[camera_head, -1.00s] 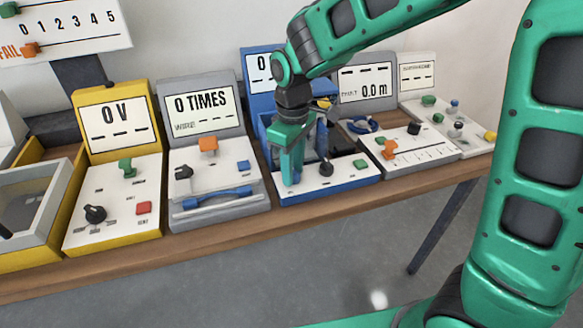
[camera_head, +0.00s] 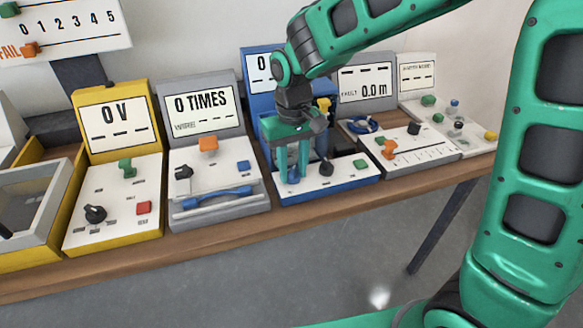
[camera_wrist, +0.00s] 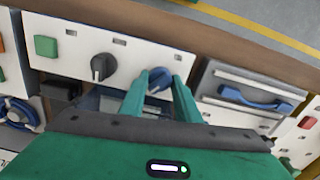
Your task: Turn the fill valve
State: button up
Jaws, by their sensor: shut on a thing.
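A blue knob (camera_head: 293,177) sits on the white top of the blue-framed station (camera_head: 335,187), and I take it to be the fill valve. My gripper (camera_head: 292,172) points down with its two green fingers closed around this knob. In the wrist view the blue knob (camera_wrist: 160,80) shows between the fingertips (camera_wrist: 161,78), partly covered by them. A black knob (camera_head: 326,168) stands beside it, apart from the fingers.
A green button (camera_head: 360,163) lies on the same panel. The grey station (camera_head: 215,190) with a blue handle (camera_head: 217,197) is close on the left. A station with an orange slider (camera_head: 389,149) is on the right. The wooden bench edge (camera_head: 230,235) runs in front.

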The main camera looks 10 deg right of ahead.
aim_at(293, 168)
jog(key=shift+w, duration=0.2)
jog(key=o, duration=1)
jog(key=shift+s, duration=0.1)
jog(key=shift+o, duration=0.2)
notch_tip(293, 168, up, 11)
jog(key=shift+f, duration=0.1)
jog(key=s+d+m, duration=0.3)
jog(key=s+d, duration=0.1)
jog(key=d, duration=0.7)
jog(key=s+d+m, duration=0.2)
jog(key=s+d, duration=0.2)
jog(key=d, duration=0.6)
jog(key=s+d+f+m, duration=0.2)
jog(key=s+d, duration=0.3)
jog(key=s, duration=0.3)
jog(key=s+d+f+m, duration=0.2)
jog(key=s+d, duration=0.3)
jog(key=s, duration=0.3)
jog(key=shift+d+f+m, duration=0.25)
jog(key=shift+f+m, duration=0.05)
jog(key=shift+f, duration=0.55)
